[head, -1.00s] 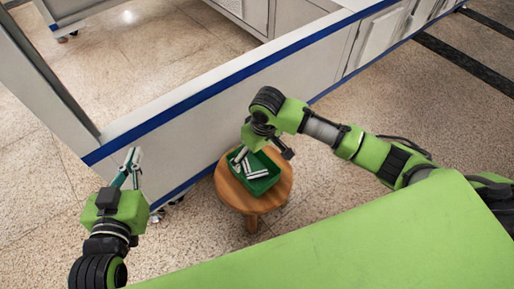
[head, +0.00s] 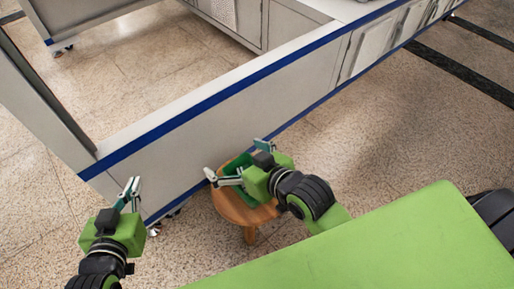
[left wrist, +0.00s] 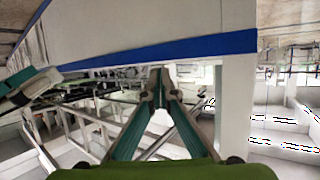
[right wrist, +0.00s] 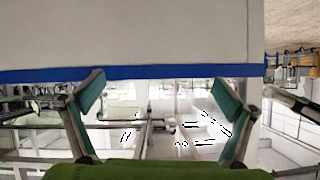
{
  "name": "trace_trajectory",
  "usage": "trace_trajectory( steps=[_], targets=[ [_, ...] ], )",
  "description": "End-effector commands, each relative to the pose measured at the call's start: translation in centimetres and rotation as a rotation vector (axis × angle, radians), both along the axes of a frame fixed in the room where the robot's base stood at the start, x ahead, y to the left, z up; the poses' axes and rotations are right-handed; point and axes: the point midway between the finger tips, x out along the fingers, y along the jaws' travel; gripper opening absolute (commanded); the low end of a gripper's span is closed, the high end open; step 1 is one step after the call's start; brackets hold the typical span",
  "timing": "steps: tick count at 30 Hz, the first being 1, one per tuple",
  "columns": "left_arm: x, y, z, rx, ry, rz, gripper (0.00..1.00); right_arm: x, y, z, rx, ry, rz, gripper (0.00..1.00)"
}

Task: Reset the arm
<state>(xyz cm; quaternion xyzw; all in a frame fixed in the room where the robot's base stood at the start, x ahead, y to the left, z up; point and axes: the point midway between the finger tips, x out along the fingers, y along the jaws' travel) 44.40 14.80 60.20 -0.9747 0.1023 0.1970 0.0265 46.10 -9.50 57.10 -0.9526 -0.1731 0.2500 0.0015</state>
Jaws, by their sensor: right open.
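My left gripper (head: 131,187) is at the left of the head view, pointing up at the white wall. Its fingertips meet in the left wrist view (left wrist: 160,84), with nothing visible between them. My right gripper (head: 237,160) is near the middle of the head view, its fingers spread wide. In the right wrist view (right wrist: 160,92) the gap between the fingers is empty. The right gripper stands in front of the green bin (head: 240,164) in the head view and hides most of it. The bin's contents cannot be made out.
The bin sits on a round wooden stool (head: 232,208) beside the white wall with a blue stripe (head: 190,113). A green surface (head: 400,245) fills the lower right. Open speckled floor (head: 375,125) lies to the right.

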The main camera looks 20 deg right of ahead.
Motion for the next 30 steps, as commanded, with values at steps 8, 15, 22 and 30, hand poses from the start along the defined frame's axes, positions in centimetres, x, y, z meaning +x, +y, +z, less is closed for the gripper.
trace_trajectory(
  steps=[8, 15, 22, 30],
  targets=[
    [0.0, 0.0, 0.0, 0.000, 0.000, 0.000, 0.00, -1.7, -5.3, 3.1, -0.070, -0.123, -0.130, 0.98],
    [0.0, 0.0, 0.0, -0.001, 0.000, 0.000, 0.00, -1.7, -5.4, 3.1, -0.072, -0.125, -0.130, 0.98],
    [0.0, 0.0, 0.0, 0.000, 0.000, 0.000, 0.00, -1.7, -5.4, 3.1, -0.071, -0.123, -0.130, 0.98],
    [0.6, 0.0, -3.5, 0.022, 0.097, 0.002, 0.00, -1.2, -5.3, -0.5, -0.099, -0.025, -0.126, 0.98]
  ],
)
